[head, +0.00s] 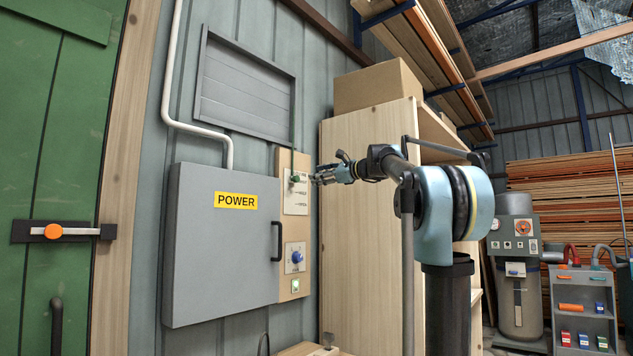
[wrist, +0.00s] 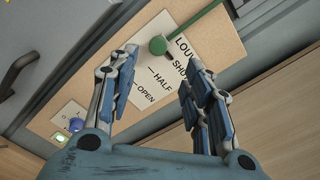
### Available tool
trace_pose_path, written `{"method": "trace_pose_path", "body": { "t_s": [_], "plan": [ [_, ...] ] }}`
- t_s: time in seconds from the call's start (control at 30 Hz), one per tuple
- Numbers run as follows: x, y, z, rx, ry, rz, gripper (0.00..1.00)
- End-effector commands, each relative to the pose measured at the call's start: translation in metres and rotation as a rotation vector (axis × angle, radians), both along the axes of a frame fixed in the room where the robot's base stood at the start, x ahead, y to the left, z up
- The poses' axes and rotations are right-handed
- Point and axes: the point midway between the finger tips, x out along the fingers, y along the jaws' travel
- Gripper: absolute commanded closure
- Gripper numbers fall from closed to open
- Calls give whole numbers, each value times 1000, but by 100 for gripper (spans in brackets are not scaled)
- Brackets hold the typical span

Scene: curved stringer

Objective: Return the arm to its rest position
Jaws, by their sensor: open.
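My arm (head: 440,195) reaches out to the left toward the wall panel (head: 294,222). My gripper (head: 318,178) is just in front of the panel's louver lever plate (head: 296,193). In the wrist view my gripper (wrist: 163,62) has its two fingers spread apart with nothing between them. Beyond the fingertips is the green lever knob (wrist: 158,45), at the SHUT end of a white plate with HALF and OPEN marks. I cannot tell whether a fingertip touches the plate. The knob also shows in the head view (head: 294,178).
A grey POWER cabinet (head: 215,250) with a black handle is left of the panel. A blue knob (head: 297,257) and lit green button (head: 295,285) are lower on the panel. A wooden shelf unit (head: 365,210) stands close behind my arm. The louver (head: 245,85) is above, its slats flat.

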Motion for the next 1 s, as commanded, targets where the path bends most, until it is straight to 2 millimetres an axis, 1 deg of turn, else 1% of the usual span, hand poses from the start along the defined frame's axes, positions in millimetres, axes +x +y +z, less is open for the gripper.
{"method": "trace_pose_path", "body": {
  "t_s": [0.47, 0.57, 0.67, 0.77, 0.8, 0.87, 0.9, 0.97, 1.0],
  "plan": [
    [0, 0, 0, -1, 0, 1, 55],
    [-7, 1, -8, -29, -10, 7, 55],
    [-23, 4, -33, -111, -37, 27, 55],
    [-51, 6, -75, -245, -79, 64, 55],
    [-64, 6, -96, -307, -98, 81, 55],
    [-83, 5, -127, -402, -127, 112, 55],
    [-97, 4, -149, -464, -145, 133, 55],
    [-116, 1, -180, -554, -171, 166, 55],
    [-129, -2, -202, -612, -188, 189, 55]
  ]
}}
